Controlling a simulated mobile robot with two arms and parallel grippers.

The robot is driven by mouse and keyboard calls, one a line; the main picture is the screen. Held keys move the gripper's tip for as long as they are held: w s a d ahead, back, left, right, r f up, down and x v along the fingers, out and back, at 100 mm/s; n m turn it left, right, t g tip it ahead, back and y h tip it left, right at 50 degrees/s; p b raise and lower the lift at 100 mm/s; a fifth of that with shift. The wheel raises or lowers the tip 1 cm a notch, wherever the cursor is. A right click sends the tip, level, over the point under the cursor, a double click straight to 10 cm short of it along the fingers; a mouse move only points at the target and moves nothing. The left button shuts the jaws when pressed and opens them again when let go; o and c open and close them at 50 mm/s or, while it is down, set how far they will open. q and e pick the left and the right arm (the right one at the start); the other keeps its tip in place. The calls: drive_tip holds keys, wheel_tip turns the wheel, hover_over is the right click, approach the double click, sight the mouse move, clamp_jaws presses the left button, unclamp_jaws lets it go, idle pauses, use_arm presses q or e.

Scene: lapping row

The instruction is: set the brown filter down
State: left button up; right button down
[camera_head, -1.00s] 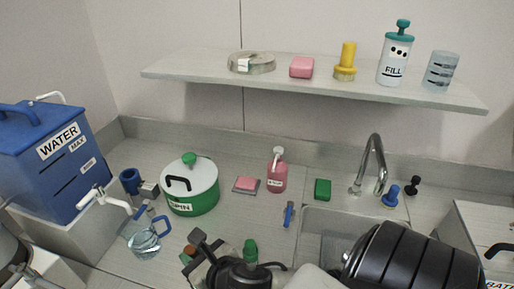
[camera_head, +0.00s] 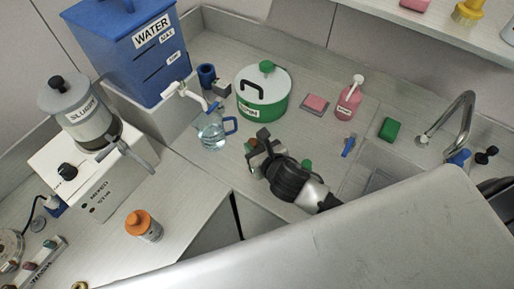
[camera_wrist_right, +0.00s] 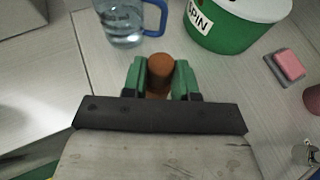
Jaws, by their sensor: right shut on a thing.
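My right gripper (camera_head: 257,150) is low over the grey counter (camera_head: 330,150), in front of the green pot. It is shut on the brown filter (camera_wrist_right: 160,68), a small round-topped brown piece between the two green finger pads in the right wrist view. In the head view only a bit of the filter (camera_head: 249,146) shows beside the fingers. Its lower end is hidden, so I cannot tell whether it touches the counter. My left gripper is not in view.
A glass jug (camera_head: 213,134) with a blue handle stands close to the left of the gripper, under the water tank's tap. The green SPIN pot (camera_head: 262,95) stands behind. A pink block (camera_head: 315,103) and a blue-handled item (camera_head: 348,145) lie to the right.

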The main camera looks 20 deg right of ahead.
drive_tip(key=shift+f, duration=0.7)
drive_tip(key=c, duration=0.9)
unclamp_jaws()
drive_tip(key=shift+f, duration=0.15)
drive_tip(key=shift+o, duration=0.2)
drive_tip(key=b+v, duration=0.1)
drive_tip(key=v, duration=1.1)
